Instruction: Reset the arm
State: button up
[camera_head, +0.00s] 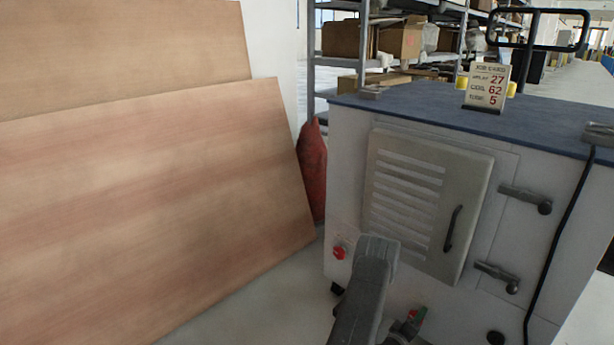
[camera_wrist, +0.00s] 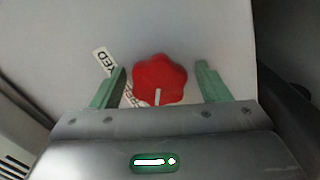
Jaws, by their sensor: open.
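My gripper (camera_wrist: 161,88) is open, with its two green fingers on either side of a red lobed knob (camera_wrist: 160,78) in the wrist view. The knob has a white pointer mark on it, and I cannot tell whether the fingers touch it. A white label (camera_wrist: 103,59) with dark letters lies beside the left finger, partly hidden. In the head view, my grey arm reaches up from the bottom in front of the machine, and a bit of green shows low beside it. A red knob (camera_head: 339,252) shows on the machine's front, left of the arm.
The grey machine cabinet (camera_head: 510,235) has a louvred door (camera_head: 468,215) with a black handle. A job card (camera_head: 487,87) reading 27, 62, 5 stands on its blue top. Wooden boards (camera_head: 150,200) lean at left, with a red sack (camera_head: 312,170) beside them. Shelves (camera_head: 345,62) stand behind.

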jog(key=m, duration=1)
jog(key=shift+m, duration=0.4)
jog(key=m, duration=0.5)
jog(key=shift+a+m, duration=0.1)
jog(key=shift+m, duration=2.4)
jog(key=shift+a, duration=0.1)
